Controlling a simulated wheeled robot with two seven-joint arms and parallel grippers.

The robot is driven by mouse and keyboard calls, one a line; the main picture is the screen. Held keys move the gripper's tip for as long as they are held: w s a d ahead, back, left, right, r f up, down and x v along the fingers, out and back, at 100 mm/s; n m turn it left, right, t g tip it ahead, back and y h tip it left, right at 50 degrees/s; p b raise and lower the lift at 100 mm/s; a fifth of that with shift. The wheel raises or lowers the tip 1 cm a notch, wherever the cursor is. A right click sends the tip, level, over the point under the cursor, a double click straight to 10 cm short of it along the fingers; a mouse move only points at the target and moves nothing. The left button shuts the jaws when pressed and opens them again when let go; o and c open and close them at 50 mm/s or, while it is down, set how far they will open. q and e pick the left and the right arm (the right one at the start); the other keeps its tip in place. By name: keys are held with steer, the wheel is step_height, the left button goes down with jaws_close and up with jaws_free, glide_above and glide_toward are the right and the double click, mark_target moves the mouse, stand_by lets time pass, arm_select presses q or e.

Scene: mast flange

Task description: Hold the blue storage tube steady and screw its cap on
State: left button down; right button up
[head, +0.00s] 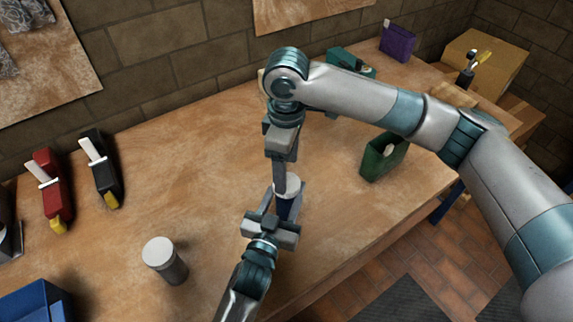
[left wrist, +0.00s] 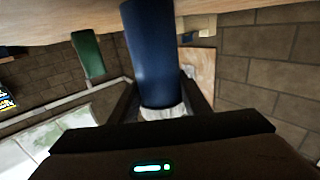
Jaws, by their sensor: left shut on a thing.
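The blue storage tube (head: 286,206) stands upright near the table's front edge, its lower part partly hidden. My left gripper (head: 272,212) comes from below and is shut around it. In the left wrist view the tube (left wrist: 150,50) shows large and inverted between the fingers (left wrist: 161,103). The white cap (head: 288,186) is at the tube's top end; a whitish part of it (left wrist: 163,113) shows in the wrist view. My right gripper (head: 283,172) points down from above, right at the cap. Its fingers overlap, so their grip on the cap is unclear.
A grey jar with a white lid (head: 166,260) stands at the left front, near a blue bin (head: 35,302). A green box (head: 384,156) stands at right. The table's centre-left is clear.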

step_height(320, 180, up, 2)
steer(key=n, duration=0.3)
steer(key=shift+r+n, duration=0.2)
steer(key=shift+n, duration=0.1)
steer(key=shift+r+n, duration=0.5)
steer(key=shift+n, duration=0.4)
steer(key=shift+f, duration=4)
steer(key=shift+c, duration=0.6)
steer(key=c, duration=0.9)
steer(key=shift+c, duration=0.4)
